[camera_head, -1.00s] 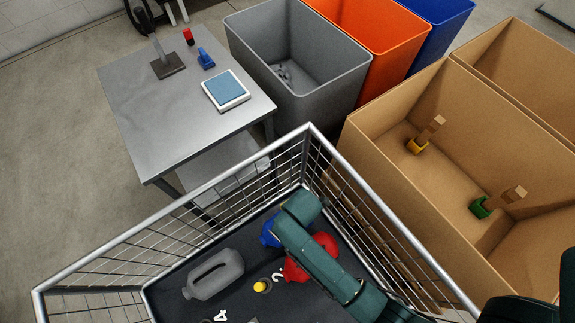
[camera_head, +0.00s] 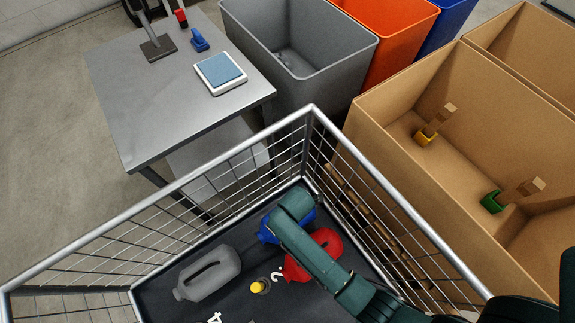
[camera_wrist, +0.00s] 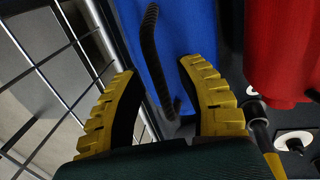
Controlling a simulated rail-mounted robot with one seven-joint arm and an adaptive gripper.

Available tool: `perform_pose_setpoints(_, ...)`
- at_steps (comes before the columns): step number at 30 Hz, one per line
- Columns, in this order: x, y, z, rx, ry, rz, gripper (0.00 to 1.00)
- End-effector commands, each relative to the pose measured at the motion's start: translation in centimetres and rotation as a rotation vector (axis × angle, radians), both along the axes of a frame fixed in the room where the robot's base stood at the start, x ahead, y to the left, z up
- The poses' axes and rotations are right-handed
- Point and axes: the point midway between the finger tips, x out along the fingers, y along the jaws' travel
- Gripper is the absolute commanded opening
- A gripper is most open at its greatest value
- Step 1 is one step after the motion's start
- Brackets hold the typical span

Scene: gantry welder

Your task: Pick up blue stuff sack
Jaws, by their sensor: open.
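The blue stuff sack (camera_head: 265,233) lies in the wire-sided basket, partly hidden under my arm in the head view. In the wrist view the blue stuff sack (camera_wrist: 175,45) fills the upper middle, with a dark ribbed strap running down its left side. My gripper (camera_wrist: 158,72) has yellow ridged fingers, spread open, and the strap hangs in the gap between them. The sack's body is just beyond the fingertips; I cannot tell whether they touch it. In the head view my arm hides the fingers.
A red item (camera_head: 325,250) lies close to the right of the sack. A grey jug-shaped item (camera_head: 208,273) and a small yellow-topped piece (camera_head: 258,287) lie on the basket's dark floor. The basket's wire wall (camera_wrist: 55,75) runs close along my gripper's left.

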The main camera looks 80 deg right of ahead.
Motion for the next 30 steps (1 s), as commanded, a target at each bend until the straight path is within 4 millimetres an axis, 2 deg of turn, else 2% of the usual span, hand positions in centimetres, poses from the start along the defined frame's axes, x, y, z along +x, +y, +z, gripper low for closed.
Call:
perform_pose_setpoints(1,0.0,0.0,0.0,0.0,0.0,0.0,0.26)
perform_pose_setpoints(5,0.0,0.0,0.0,0.0,0.0,0.0,0.01)
perform_pose_setpoints(18,0.1,-0.1,0.7,-0.004,-0.003,0.0,0.0)
perform_pose_setpoints(20,0.2,-0.1,1.5,-0.004,-0.004,0.0,0.0)
perform_pose_setpoints(30,0.2,-0.1,8.6,-0.004,-0.004,0.0,0.0)
